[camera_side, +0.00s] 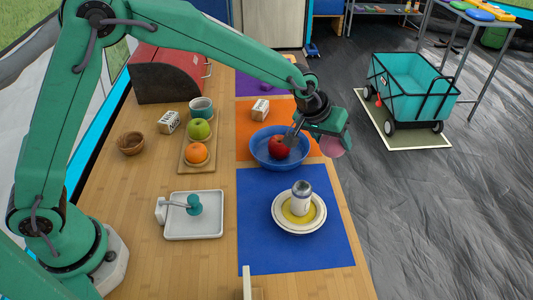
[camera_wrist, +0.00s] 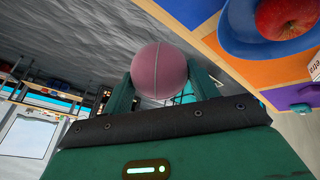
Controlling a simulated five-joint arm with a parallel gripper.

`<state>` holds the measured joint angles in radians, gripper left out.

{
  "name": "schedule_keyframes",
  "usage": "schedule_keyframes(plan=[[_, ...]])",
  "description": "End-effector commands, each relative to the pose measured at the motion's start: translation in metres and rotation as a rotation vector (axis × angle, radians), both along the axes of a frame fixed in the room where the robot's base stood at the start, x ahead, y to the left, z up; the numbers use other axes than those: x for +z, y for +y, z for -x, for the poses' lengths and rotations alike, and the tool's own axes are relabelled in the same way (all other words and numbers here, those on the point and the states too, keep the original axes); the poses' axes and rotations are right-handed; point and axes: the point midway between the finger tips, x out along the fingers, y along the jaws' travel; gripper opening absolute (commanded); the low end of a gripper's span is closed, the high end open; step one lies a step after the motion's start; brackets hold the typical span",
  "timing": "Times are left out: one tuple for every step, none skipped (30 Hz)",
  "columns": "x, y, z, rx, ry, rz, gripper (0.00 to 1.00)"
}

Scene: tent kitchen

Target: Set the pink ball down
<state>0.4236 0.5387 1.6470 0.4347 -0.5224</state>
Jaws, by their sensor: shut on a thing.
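The pink ball (camera_wrist: 160,70) is held between the two fingers of my gripper (camera_wrist: 160,88) in the wrist view. In the side view the ball (camera_side: 331,147) shows below and partly behind my gripper (camera_side: 325,135), near the table's right edge. It looks raised off the table; its exact height is hard to tell. A blue bowl (camera_side: 262,157) with a red apple (camera_side: 278,146) in it is just left of my gripper. The bowl (camera_wrist: 235,35) and apple (camera_wrist: 287,17) also show at the upper right of the wrist view.
A blue mat (camera_side: 260,250) carries a white plate (camera_side: 281,225) with a shaker (camera_side: 300,196). A white tray (camera_side: 193,233) holds a teal-headed mallet (camera_side: 194,204). A wooden board (camera_side: 188,167) bears an orange and a green apple. A teal wagon (camera_side: 408,88) stands on the floor at right.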

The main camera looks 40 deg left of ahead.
Motion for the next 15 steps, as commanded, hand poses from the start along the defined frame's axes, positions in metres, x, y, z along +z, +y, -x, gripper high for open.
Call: schedule_keyframes(plan=[[-0.001,-0.019,0.013,-0.041,0.0,-0.002,0.37],[-0.001,-0.028,0.019,-0.062,0.0,-0.003,0.37],[-0.002,-0.04,0.029,-0.09,-0.001,-0.004,0.37],[-0.002,-0.049,0.036,-0.111,-0.002,-0.005,0.37],[-0.002,-0.057,0.043,-0.132,-0.003,-0.006,0.37],[-0.003,-0.069,0.053,-0.16,-0.005,-0.007,0.37],[-0.004,-0.077,0.061,-0.182,-0.005,-0.008,0.37],[-0.004,-0.085,0.068,-0.203,-0.005,-0.009,0.37],[-0.005,-0.095,0.079,-0.231,-0.006,-0.011,0.37],[-0.005,-0.103,0.087,-0.253,-0.006,-0.012,0.37],[-0.006,-0.11,0.095,-0.273,-0.008,-0.012,0.37],[-0.006,-0.12,0.106,-0.301,-0.01,-0.014,0.37],[-0.006,-0.127,0.114,-0.322,-0.011,-0.014,0.37],[-0.007,-0.134,0.123,-0.343,-0.011,-0.015,0.37],[-0.008,-0.142,0.135,-0.371,-0.011,-0.017,0.37]])
